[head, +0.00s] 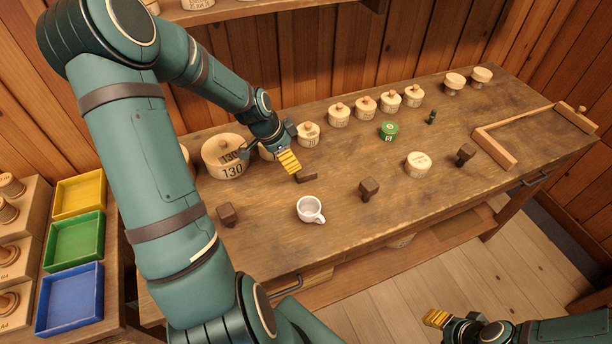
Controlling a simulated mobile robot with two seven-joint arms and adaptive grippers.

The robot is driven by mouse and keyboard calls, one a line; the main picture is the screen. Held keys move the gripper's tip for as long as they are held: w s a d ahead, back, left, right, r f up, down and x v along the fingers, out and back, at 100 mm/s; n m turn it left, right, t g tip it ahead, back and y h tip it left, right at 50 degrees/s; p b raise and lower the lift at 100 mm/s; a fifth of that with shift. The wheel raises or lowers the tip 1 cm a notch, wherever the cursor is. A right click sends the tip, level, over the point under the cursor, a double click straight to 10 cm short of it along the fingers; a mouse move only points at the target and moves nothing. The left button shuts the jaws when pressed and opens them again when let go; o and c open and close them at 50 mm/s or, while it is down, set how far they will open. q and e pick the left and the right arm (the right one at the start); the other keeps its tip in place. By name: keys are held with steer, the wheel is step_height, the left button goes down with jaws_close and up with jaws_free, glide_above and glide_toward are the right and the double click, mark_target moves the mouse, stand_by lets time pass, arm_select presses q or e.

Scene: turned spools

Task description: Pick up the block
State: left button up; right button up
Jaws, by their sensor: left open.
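Several small dark brown wooden blocks stand on the workbench, and I cannot tell which one the task means. One block (307,178) lies just beside and below my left gripper's tip, partly hidden by it. Another block (227,214) is at the left front, one (369,189) is right of the cup, and one (465,155) is further right. My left gripper (289,161) is open, with yellow fingertips over the bench; nothing shows held in it. My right gripper (436,318) is low at the bottom right, off the bench; its opening does not show clearly.
A white cup (310,209) stands in front of the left gripper. A row of round lidded wooden pots (339,117) lines the back of the workbench (270,240). A green spool (388,131) and a pale round pot (418,165) stand further right. Coloured trays (75,242) are at far left.

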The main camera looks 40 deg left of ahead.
mark_target(305, 171)
arm_select(q)
steer(key=x, duration=0.4)
steer(key=shift+w+d+f, duration=0.1)
steer(key=shift+w+f, duration=0.05)
steer(key=shift+f, duration=0.05)
steer(key=shift+w+d+b+x, duration=0.15)
steer(key=shift+b+x, duration=0.2)
steer(key=shift+x, duration=1)
steer(key=shift+w+d+b+x, duration=0.15)
steer(key=shift+b+x, duration=0.15)
steer(key=shift+x, duration=1)
steer(key=shift+s+r, duration=0.1)
steer(key=shift+r, duration=0.05)
steer(key=c, duration=1.1)
